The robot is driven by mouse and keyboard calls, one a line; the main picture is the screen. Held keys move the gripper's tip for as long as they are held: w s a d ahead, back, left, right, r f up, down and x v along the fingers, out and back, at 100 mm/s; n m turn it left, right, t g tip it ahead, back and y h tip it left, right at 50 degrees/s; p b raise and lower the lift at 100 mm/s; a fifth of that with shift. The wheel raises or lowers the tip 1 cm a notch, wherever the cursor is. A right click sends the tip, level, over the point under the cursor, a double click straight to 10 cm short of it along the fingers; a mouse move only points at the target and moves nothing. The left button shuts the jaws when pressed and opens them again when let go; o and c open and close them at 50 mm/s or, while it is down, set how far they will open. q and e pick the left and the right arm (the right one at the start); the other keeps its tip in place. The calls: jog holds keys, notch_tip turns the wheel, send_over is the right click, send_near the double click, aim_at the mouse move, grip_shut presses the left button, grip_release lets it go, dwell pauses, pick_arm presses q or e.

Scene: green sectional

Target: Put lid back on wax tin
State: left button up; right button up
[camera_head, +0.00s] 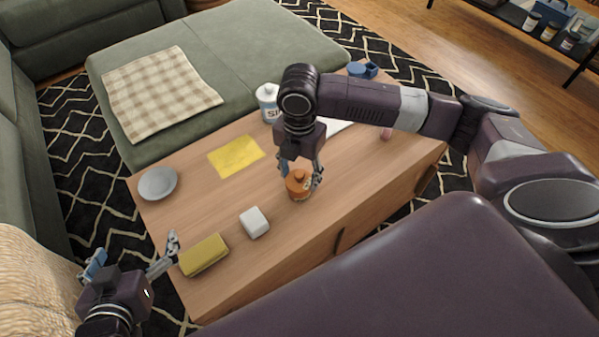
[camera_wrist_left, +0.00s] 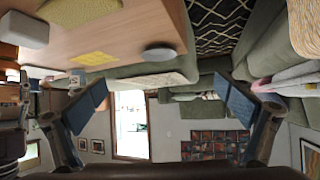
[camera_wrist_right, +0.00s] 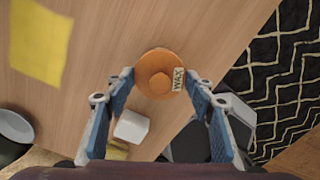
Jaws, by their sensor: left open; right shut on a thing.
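The orange wax tin (camera_head: 300,194), with a WAX label, stands on the wooden table. Its round orange lid with a central knob (camera_wrist_right: 160,84) is at the top of the tin. I cannot tell whether it is fully seated. My right gripper (camera_head: 301,174) points down, its fingertips shut on opposite sides of the lid; the fingers also show in the right wrist view (camera_wrist_right: 160,84). My left gripper (camera_head: 133,257) is open and empty off the table's near-left corner, away from the tin.
A white block (camera_head: 254,222) and a yellow sponge-like block (camera_head: 203,255) lie near the tin. The green sectional (camera_head: 220,60) borders the far side.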

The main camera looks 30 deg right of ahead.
pick_arm(q)
jog(key=shift+s+a+f, duration=0.1)
jog(key=shift+s+f, duration=0.15)
jog(key=shift+s+a+f+g, duration=0.2)
jog(key=shift+s+f+g, duration=0.4)
jog(key=shift+s+f, duration=0.1)
dwell(1.0)
jog(key=shift+s+a+f+g+y+p, duration=0.2)
jog(key=shift+s+f+g+y+p, duration=0.1)
jog(key=shift+s+f, duration=0.25)
jog(key=shift+s+a+f+g, duration=0.2)
jog(key=shift+s+f+g, duration=0.1)
jog(key=shift+s, duration=0.2)
jog(key=shift+s+a+f+g, duration=0.15)
jog(key=shift+s+f+g, duration=0.15)
jog(key=shift+s, duration=0.15)
dwell(0.5)
jog(key=shift+s+a+f+p, duration=0.1)
jog(key=shift+s+f+p, duration=0.1)
jog(key=shift+s+p, duration=0.1)
jog(key=shift+s+a+f+g, duration=0.2)
jog(key=shift+s+g, duration=0.1)
jog(key=shift+s, duration=0.1)
